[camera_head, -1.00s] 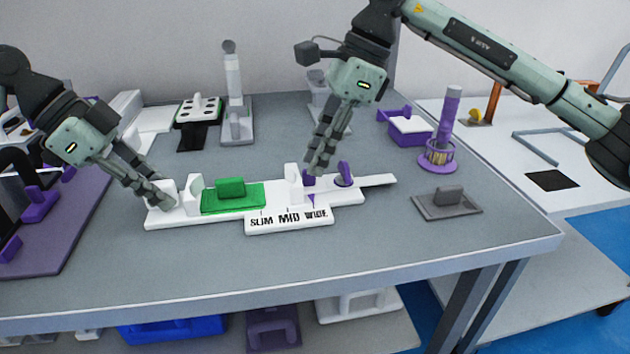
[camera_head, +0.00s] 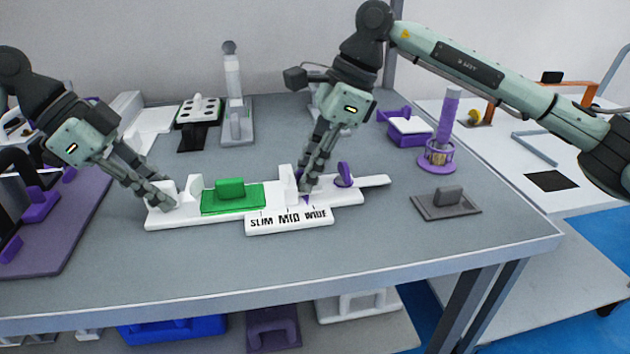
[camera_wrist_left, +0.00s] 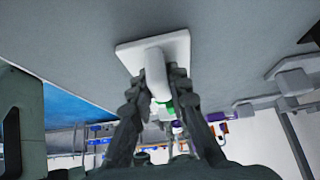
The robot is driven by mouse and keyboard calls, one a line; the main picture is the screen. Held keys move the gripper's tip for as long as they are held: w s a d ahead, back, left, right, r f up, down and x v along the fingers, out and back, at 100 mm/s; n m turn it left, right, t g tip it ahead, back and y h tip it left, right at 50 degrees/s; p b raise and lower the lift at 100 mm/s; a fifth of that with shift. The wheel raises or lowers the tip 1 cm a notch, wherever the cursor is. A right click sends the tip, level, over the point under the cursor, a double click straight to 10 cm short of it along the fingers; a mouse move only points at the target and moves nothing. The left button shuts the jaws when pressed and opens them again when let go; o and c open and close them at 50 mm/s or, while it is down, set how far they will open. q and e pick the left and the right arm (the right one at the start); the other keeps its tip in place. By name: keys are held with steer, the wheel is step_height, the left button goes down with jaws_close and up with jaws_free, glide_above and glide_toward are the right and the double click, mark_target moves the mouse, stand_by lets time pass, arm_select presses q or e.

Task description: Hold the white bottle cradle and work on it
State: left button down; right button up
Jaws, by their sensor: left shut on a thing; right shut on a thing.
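The white bottle cradle (camera_head: 225,216) lies on the grey table, with a green block (camera_head: 232,196) on it and a front plate marked SLIM, MID, WIDE. My left gripper (camera_head: 168,200) is shut on the white upright grip at the cradle's left end; the left wrist view shows this grip (camera_wrist_left: 156,75) between the fingers. My right gripper (camera_head: 306,182) is shut on the sliding jaw (camera_head: 287,182) at its purple tab, which the fingers mostly hide. A purple pointer (camera_head: 306,200) under the slider stands between MID and WIDE. A purple knob (camera_head: 344,174) stands to the right.
A grey block with a handle (camera_head: 447,203) lies to the right. A purple post stand (camera_head: 440,140) and purple tray (camera_head: 407,130) are behind it. A white column (camera_head: 235,95) and a holed rack (camera_head: 198,112) stand at the back. The table front is clear.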

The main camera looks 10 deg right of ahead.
mark_target(291, 176)
steer(key=shift+f, duration=0.55)
jaws_close()
steer(key=shift+a, duration=1.45)
steer(key=shift+o, duration=2.4)
jaws_free()
steer(key=shift+a+r, duration=0.1)
steer(key=shift+r, duration=2.65)
